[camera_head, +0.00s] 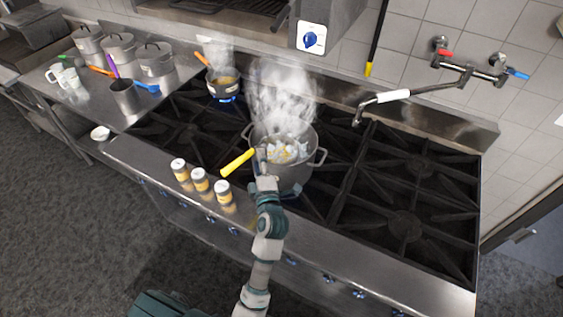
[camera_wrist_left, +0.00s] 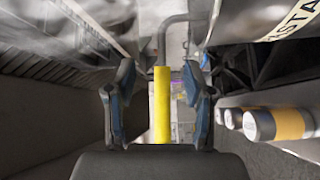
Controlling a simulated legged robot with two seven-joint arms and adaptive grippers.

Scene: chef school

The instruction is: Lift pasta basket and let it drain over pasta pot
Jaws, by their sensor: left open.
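The grey pasta pot (camera_head: 296,176) stands on a middle burner of the stove, with thick white steam above it. The pasta basket (camera_head: 283,152) sits down inside it, with pale contents showing. Its yellow handle (camera_head: 238,163) sticks out over the pot's left rim. My left gripper (camera_head: 262,156) is at the near left side of the pot, beside the handle. In the left wrist view, the open fingers (camera_wrist_left: 161,78) stand on either side of the yellow handle (camera_wrist_left: 161,110), with gaps on both sides. My right gripper is not in view.
Three yellow-labelled jars (camera_head: 200,180) stand on the front ledge left of my arm. A small steaming pan (camera_head: 224,84) sits at the back left. A pot-filler tap (camera_head: 410,93) reaches out behind the right burners, which are empty. Lidded pots (camera_head: 120,48) stand on the left counter.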

